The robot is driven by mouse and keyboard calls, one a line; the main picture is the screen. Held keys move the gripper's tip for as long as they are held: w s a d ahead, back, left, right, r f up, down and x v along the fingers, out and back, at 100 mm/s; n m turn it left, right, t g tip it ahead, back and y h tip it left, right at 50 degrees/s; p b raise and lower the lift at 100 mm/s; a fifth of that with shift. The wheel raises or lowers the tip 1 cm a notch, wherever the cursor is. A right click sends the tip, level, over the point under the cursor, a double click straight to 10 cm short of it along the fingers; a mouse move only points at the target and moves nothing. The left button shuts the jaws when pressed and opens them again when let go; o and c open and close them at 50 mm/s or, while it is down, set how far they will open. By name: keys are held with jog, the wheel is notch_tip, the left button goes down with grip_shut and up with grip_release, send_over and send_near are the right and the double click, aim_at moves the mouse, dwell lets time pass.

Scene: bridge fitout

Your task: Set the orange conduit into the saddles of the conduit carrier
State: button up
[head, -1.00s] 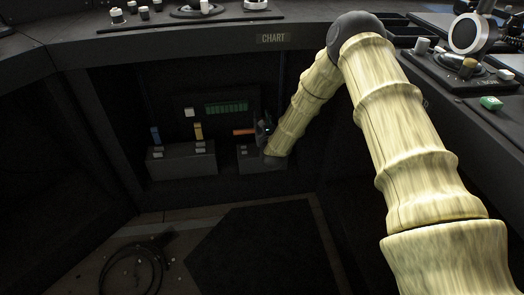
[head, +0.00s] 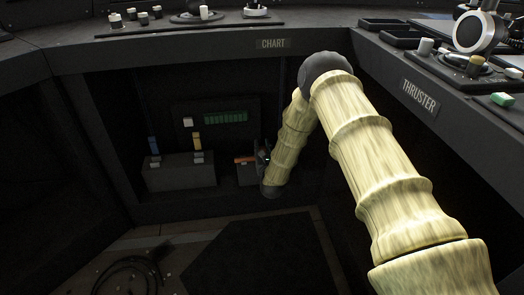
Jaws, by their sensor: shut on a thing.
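The orange conduit (head: 244,160) lies roughly level in the recess under the CHART console, at the top of a dark box (head: 246,177) that looks like the conduit carrier. My gripper (head: 261,157) is shut on the conduit's right part, and the left part sticks out free. The dark jaws are small and dim here. The conduit appears at saddle height, but I cannot tell whether it rests in the saddles or is just above them. My gripper and wrist hide the carrier's right side.
Left of the carrier stands a second dark box (head: 181,176) with an upright blue piece (head: 153,145) and an upright yellow piece (head: 197,141). A panel with a green strip (head: 226,117) is behind. The console edge (head: 200,47) overhangs the recess. A coiled cable (head: 128,277) lies on the floor.

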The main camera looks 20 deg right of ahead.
jog(key=shift+r, duration=0.15)
jog(key=shift+f, duration=0.2)
jog(key=o, duration=1.1)
jog(key=shift+a, duration=0.1)
jog(key=shift+s, duration=0.3)
jog(key=shift+s+a+f+p, duration=0.1)
jog(key=shift+s+a+p, duration=0.15)
jog(key=shift+s+p, duration=1)
jog(key=shift+s+a+f+p, duration=0.15)
jog(key=shift+s+a+p, duration=0.15)
jog(key=shift+s, duration=1.85)
jog(key=shift+s+a+f+p, duration=0.1)
jog(key=shift+s+a+p, duration=0.15)
jog(key=shift+s+p, duration=1)
